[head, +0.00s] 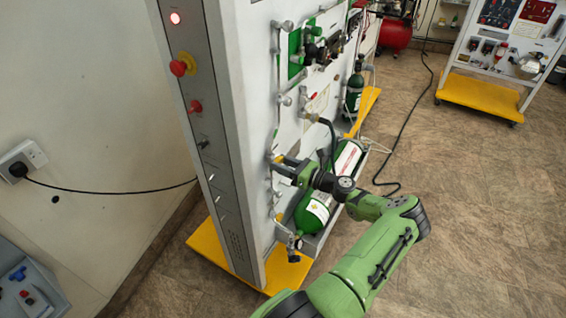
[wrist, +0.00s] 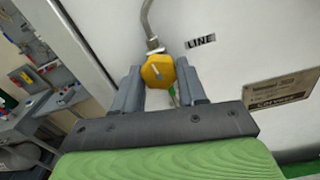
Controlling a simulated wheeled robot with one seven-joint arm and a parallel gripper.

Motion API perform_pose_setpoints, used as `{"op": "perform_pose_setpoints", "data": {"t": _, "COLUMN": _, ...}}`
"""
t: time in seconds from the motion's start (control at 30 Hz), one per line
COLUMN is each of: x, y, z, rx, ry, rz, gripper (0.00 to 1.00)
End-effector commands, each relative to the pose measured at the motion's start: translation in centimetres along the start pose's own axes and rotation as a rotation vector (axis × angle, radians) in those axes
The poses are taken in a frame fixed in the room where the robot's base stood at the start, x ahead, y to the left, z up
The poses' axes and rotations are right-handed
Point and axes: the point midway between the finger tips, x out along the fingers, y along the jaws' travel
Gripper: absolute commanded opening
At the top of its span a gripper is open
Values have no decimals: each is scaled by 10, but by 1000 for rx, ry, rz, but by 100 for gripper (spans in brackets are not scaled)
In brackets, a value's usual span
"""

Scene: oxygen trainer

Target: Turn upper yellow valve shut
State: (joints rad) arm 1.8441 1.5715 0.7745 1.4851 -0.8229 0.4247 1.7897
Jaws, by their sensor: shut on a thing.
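The upper yellow valve (wrist: 158,72) has a yellow knob with a pale slanted mark on its face, and a grey pipe runs up from it. My gripper (wrist: 160,80) has one finger on each side of the knob and is shut on it. In the head view my gripper (head: 279,162) reaches the front of the white trainer panel (head: 259,75) from the right. The knob is mostly hidden there by the fingers. Another small yellow part (head: 279,217) shows lower on the same pipe line.
A green cylinder (head: 312,213) lies on the trainer's low shelf, just below my wrist. A hose (head: 333,135) hangs close above my wrist. The trainer stands on a yellow base (head: 213,249). Open floor (head: 480,200) lies to the right. A second trainer (head: 500,50) stands at back right.

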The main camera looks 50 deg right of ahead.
Motion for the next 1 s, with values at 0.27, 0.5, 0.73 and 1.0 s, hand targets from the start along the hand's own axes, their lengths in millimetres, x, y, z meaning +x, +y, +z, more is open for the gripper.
{"op": "perform_pose_setpoints", "data": {"t": 0.27, "x": -1, "y": 0, "z": -2, "rx": 103, "ry": 6, "rz": -2, "gripper": 11}}
{"op": "perform_pose_setpoints", "data": {"t": 0.5, "x": -1, "y": 0, "z": -3, "rx": 130, "ry": 6, "rz": -1, "gripper": 11}}
{"op": "perform_pose_setpoints", "data": {"t": 0.73, "x": -1, "y": 0, "z": -3, "rx": 131, "ry": 6, "rz": -1, "gripper": 11}}
{"op": "perform_pose_setpoints", "data": {"t": 1.0, "x": 0, "y": 0, "z": -2, "rx": 128, "ry": 4, "rz": -1, "gripper": 67}}
